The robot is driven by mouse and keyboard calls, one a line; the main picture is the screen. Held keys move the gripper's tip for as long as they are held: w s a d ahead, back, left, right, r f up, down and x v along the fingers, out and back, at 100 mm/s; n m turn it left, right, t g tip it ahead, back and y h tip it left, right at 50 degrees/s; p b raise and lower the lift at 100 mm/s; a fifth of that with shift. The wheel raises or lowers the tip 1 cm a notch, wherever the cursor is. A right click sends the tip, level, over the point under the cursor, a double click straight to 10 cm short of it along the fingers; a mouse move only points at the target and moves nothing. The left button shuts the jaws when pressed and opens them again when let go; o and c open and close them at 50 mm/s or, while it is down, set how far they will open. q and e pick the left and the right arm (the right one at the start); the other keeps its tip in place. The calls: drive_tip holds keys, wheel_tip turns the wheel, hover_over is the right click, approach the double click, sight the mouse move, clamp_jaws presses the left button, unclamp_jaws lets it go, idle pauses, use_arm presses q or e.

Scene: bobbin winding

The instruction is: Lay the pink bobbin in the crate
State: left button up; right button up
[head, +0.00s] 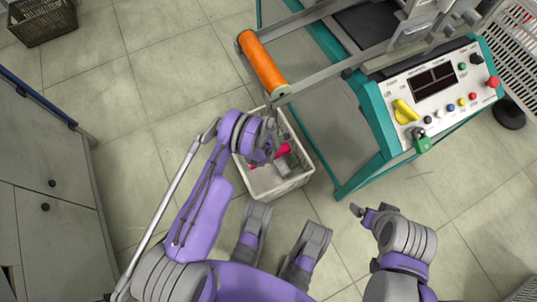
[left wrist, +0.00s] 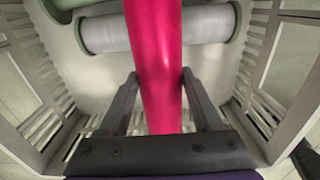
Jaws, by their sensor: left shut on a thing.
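The pink bobbin (head: 284,149) is held by my left gripper (head: 272,155) over the white crate (head: 299,180). In the left wrist view the pink bobbin (left wrist: 155,62) runs up the picture between the two fingers (left wrist: 158,95), which are shut on it. Grey bobbins (left wrist: 160,28) with greenish flanges lie in the crate beyond it. I cannot tell whether the pink bobbin touches the crate's floor or the grey bobbins. My right gripper (head: 360,211) is away from the crate, over the floor at the right, too small to read.
The winding machine (head: 372,110) with its teal frame and control panel (head: 438,88) stands right behind the crate. An orange bobbin (head: 262,63) sits on its frame, close above the crate. A grey cabinet (head: 45,200) is at the left. A dark basket (head: 42,22) stands far left.

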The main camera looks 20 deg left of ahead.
use_arm(q)
drive_tip(key=shift+f, duration=0.45)
drive_tip(key=o, duration=1.5)
wheel_tip(320, 180, up, 13)
drive_tip(key=p, duration=0.3)
drive_tip(key=shift+r, duration=0.15)
drive_tip(key=shift+s, duration=0.1)
